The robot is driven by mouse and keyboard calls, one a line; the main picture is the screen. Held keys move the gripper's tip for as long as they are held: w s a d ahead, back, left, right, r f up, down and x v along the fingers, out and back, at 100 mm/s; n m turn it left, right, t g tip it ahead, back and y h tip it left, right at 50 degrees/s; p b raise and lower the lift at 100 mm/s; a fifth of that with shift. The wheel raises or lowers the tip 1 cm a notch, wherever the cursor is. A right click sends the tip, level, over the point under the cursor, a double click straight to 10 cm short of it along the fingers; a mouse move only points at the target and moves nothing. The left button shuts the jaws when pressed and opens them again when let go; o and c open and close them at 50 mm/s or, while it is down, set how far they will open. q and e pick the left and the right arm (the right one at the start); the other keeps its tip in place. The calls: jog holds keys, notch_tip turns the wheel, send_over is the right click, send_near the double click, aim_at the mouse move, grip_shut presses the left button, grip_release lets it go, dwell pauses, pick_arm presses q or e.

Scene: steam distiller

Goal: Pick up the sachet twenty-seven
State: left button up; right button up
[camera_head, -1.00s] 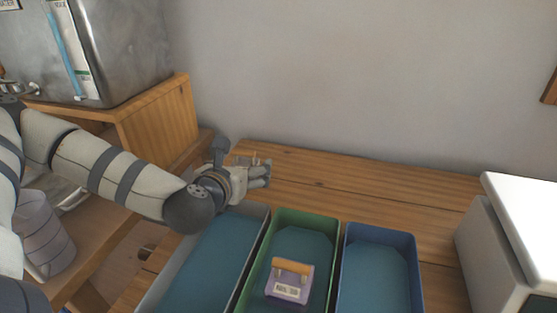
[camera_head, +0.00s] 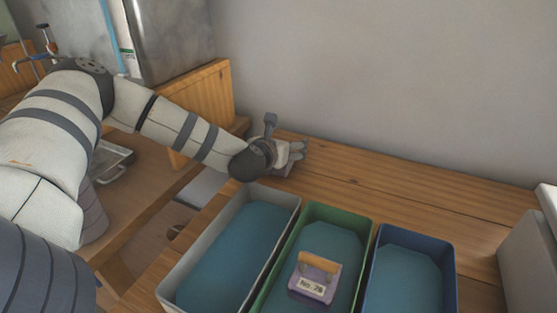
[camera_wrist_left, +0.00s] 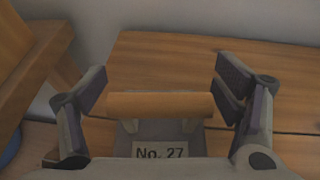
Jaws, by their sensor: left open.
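The sachet twenty-seven (camera_wrist_left: 160,152) shows in the left wrist view, with a "No. 27" label and a brown wooden bar handle (camera_wrist_left: 160,104) across its top. My left gripper (camera_wrist_left: 163,85) is open, with its fingers on either side of the bar and gaps at both ends. In the head view my left gripper (camera_head: 299,153) is low over the wooden table, just beyond the far end of the grey-rimmed tray. There the sachet is mostly hidden by the gripper. My right gripper is not in view.
A similar purple sachet labelled No. 28 (camera_head: 314,283) lies in the green tray (camera_head: 342,212). The grey-rimmed tray (camera_head: 288,196) and the blue tray (camera_head: 413,236) look empty. A white box (camera_head: 533,255) stands at right. The table (camera_head: 420,195) behind the trays is clear.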

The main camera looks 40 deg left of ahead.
pick_arm(q)
jog(key=c, duration=1.4)
jog(key=shift+c, duration=0.7)
